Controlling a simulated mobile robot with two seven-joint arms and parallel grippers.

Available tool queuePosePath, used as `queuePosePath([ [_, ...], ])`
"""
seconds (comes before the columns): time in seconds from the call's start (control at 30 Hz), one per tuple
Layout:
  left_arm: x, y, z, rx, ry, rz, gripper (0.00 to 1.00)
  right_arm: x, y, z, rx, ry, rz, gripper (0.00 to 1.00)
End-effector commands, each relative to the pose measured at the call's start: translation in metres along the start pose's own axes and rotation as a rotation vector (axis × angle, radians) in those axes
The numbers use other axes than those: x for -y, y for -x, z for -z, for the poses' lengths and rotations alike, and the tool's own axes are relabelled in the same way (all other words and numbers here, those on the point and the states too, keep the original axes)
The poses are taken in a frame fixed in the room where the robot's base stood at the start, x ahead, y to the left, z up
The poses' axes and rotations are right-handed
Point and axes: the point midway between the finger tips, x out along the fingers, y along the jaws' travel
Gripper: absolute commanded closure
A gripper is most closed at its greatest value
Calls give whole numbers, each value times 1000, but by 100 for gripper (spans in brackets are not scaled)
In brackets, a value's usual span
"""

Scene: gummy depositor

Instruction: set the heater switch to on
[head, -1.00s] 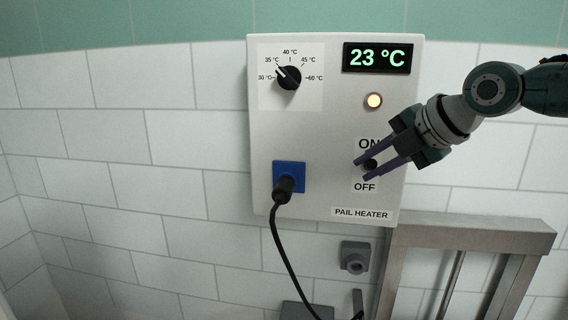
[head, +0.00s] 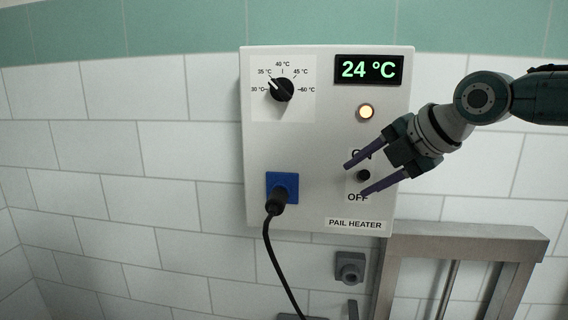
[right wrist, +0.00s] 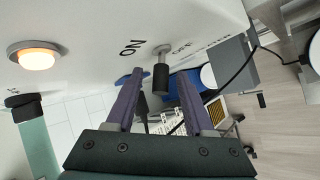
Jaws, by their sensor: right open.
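The heater switch (head: 363,175) is a small black lever between the ON and OFF labels on the white pail heater box (head: 315,150). It also shows in the right wrist view (right wrist: 160,80), sticking out from the panel; I cannot tell which label it tilts toward. My right gripper (head: 355,180) is open, its purple fingers apart, one on each side of the lever, with no clear contact. One finger partly covers the ON label in the head view. The round lamp (head: 366,112) glows, also in the right wrist view (right wrist: 37,55). The display (head: 369,70) reads 24 °C. My left gripper is not in view.
A black dial (head: 282,89) sits at the box's upper left. A black plug (head: 277,203) with a hanging cable is in the blue socket (head: 283,182). Below are a grey wall fitting (head: 350,267) and a metal frame (head: 465,240). The tiled wall at left is clear.

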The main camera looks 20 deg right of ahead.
Motion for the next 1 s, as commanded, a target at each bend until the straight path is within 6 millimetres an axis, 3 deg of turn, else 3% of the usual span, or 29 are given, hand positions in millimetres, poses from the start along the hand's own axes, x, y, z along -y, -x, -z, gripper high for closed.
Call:
queuePosePath([
  [0.17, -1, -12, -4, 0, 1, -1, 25, 3, 15, -1, 1, 3, -1, 47],
  [0.6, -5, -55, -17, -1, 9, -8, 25, 3, 87, -1, 4, 1, -2, 47],
  [1.0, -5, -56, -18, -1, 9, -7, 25, 0, 98, 0, 1, 0, 0, 47],
])
